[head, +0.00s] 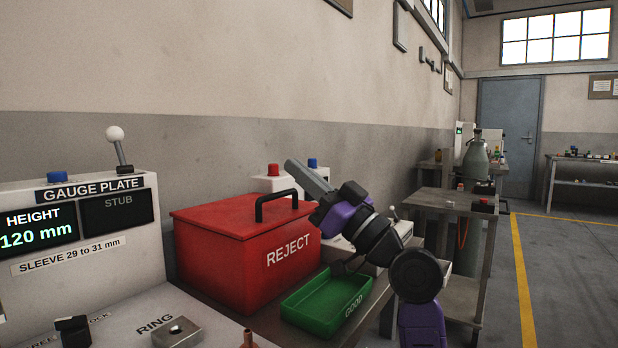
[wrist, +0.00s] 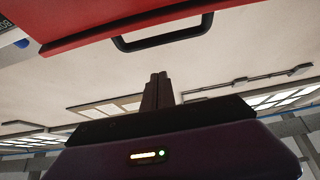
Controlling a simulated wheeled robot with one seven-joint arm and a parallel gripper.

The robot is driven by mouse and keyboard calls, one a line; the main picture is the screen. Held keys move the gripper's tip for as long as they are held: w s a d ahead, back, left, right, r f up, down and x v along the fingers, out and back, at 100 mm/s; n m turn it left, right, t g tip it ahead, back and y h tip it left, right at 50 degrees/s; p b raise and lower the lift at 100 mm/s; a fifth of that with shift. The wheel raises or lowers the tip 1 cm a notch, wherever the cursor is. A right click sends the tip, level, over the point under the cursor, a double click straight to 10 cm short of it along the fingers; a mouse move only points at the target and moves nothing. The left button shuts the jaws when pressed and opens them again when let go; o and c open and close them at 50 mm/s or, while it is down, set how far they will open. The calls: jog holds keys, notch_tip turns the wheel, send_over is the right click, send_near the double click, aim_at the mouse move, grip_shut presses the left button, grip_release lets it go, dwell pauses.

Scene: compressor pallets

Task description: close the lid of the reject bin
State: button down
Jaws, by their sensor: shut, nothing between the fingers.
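The red reject bin (head: 272,260) stands on the bench in the middle of the head view. Its red lid (head: 225,215) lies flat across the top, with no gap visible along the front. A black handle (head: 276,203) stands up at the lid's right side. My gripper (head: 291,164) is shut and empty, pointing up and left beside the handle near the bin's right edge. In the wrist view the shut fingers (wrist: 158,76) point toward the handle (wrist: 163,42) and the lid's edge (wrist: 130,23), apparently apart from them.
A green GOOD tray (head: 327,301) lies in front of the bin, beneath my arm. The gauge station (head: 85,250) stands at the left, with a ring block (head: 177,333) at the front. Red (head: 273,170) and blue (head: 312,162) buttons show behind the bin. A side table (head: 450,200) is to the right.

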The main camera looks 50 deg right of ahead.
jog(key=v, duration=1)
jog(key=shift+b, duration=0.3)
jog(key=shift+s, duration=0.1)
